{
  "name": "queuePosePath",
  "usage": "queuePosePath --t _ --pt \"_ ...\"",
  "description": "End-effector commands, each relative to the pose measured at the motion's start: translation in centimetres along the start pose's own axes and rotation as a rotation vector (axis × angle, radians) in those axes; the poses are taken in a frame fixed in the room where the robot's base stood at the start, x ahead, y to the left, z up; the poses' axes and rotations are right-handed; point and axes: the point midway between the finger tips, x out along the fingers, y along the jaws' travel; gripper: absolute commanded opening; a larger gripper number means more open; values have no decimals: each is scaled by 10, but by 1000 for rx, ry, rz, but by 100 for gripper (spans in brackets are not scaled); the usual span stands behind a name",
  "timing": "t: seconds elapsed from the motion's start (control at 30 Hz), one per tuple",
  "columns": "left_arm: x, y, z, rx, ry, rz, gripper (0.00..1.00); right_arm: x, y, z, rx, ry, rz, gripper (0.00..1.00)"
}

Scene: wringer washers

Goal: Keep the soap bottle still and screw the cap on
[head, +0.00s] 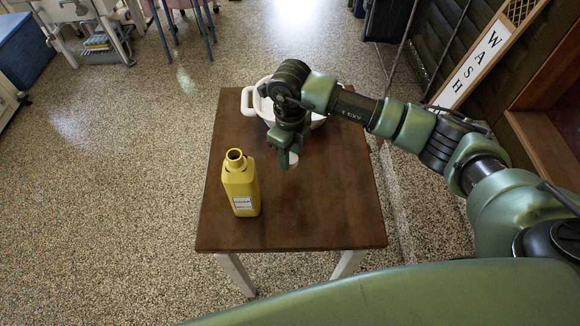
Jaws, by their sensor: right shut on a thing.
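The yellow soap bottle (241,184) stands upright on the left part of the brown table, with a label low on its front. Its neck is open at the top and has no cap on it. My right gripper (290,159) points down over the table, to the right of the bottle and apart from it. It is shut on a small whitish thing, which looks like the cap (293,159); the fingers hide part of it. My left gripper is not in view, and nothing holds the bottle.
The brown table (335,215) has free room at its front and right. A white basin with a handle (248,101) stands at the table's back, partly behind my right arm. A WASH sign (478,65) leans at the right. A blue box (28,50) is far left.

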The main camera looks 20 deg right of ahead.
Motion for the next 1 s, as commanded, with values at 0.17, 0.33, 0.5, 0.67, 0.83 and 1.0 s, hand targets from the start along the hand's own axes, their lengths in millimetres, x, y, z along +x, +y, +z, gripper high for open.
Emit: queuePosePath --t 0.17,0.33,0.5,0.67,0.83,1.0 --pt "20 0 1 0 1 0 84 -53 -2 2 0 -8 -6 0" --pt "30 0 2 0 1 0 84 -96 -1 1 1 -6 -3 0" --pt "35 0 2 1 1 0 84 -123 -1 1 2 -3 -1 0" --pt "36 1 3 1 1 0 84 -134 0 0 1 0 -1 0" --pt "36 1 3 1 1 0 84 -136 0 0 1 0 0 0" --pt "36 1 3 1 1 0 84 -136 0 0 1 0 0 0"
